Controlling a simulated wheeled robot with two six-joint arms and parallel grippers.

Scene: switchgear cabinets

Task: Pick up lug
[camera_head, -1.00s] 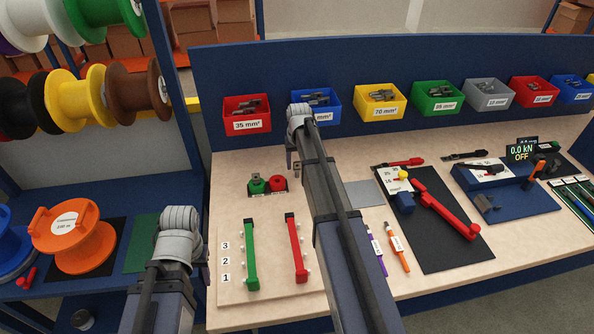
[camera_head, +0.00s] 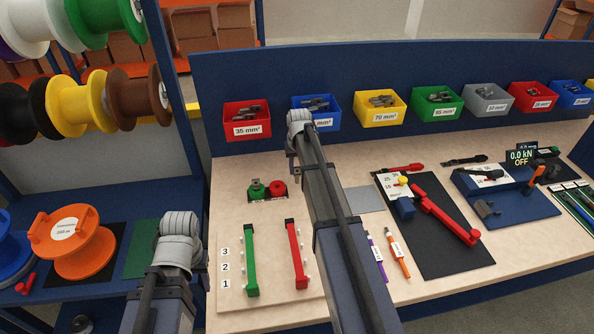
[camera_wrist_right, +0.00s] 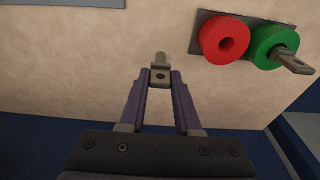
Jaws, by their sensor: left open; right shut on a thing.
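My right gripper (camera_wrist_right: 160,80) is shut on a small grey metal lug (camera_wrist_right: 160,72), which shows between its fingertips in the right wrist view, its narrow end pointing away. In the head view this gripper (camera_head: 294,170) hangs over the bench, right of the red and green round holders; the lug is hard to make out there. The green holder (camera_wrist_right: 268,45) has another lug (camera_wrist_right: 294,62) sticking out of it. The red holder (camera_wrist_right: 224,40) shows an empty hole. My left gripper (camera_head: 203,268) is open at the lower left, mostly hidden behind its wrist.
Coloured bins, such as the red 35 mm² bin (camera_head: 247,121), line the back of the bench, with lugs inside. A green strip (camera_head: 250,258) and red strip (camera_head: 296,254) stand on a numbered board. A red-handled tool (camera_head: 445,216) lies on a dark mat to the right.

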